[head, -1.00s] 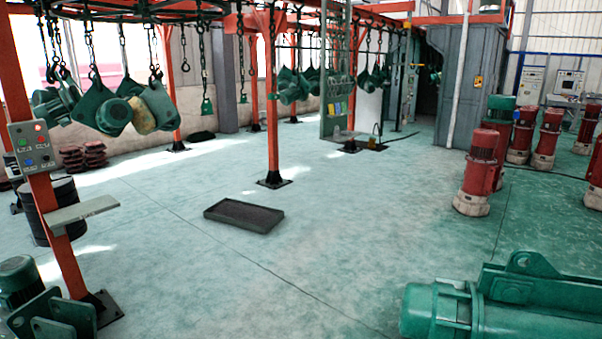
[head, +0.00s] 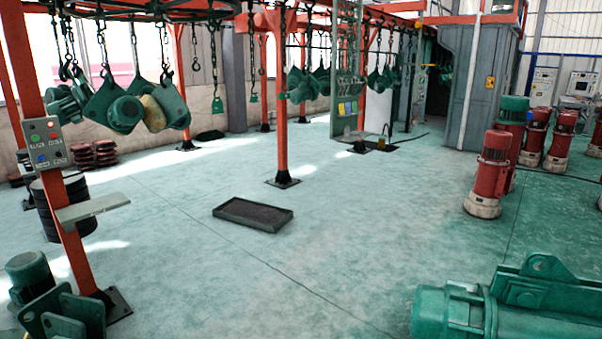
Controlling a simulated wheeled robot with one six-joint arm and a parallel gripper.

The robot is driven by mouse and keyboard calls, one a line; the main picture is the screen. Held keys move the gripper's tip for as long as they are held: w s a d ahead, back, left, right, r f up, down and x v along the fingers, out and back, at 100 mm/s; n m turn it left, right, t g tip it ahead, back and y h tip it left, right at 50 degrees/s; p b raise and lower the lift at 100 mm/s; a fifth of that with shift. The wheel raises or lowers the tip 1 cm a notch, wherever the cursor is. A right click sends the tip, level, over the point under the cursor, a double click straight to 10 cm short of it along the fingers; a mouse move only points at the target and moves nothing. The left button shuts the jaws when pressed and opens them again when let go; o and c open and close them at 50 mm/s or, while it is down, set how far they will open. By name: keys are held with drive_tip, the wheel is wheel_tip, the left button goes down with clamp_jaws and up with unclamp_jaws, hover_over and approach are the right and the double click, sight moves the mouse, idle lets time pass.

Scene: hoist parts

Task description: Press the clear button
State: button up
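A grey control box (head: 43,145) is fixed to an orange post at the left, above a small grey shelf. Its face carries small coloured buttons, among them a green one, a red one and a blue one, with labels too small to read. I cannot tell which of them is the clear button. My gripper is not in view.
The orange post (head: 72,240) stands on a black foot plate. A grey shelf (head: 92,211) juts out from it. Green hoist parts (head: 50,300) sit at the lower left. A black tray (head: 252,214) lies on the open floor. A green hoist (head: 500,305) fills the lower right.

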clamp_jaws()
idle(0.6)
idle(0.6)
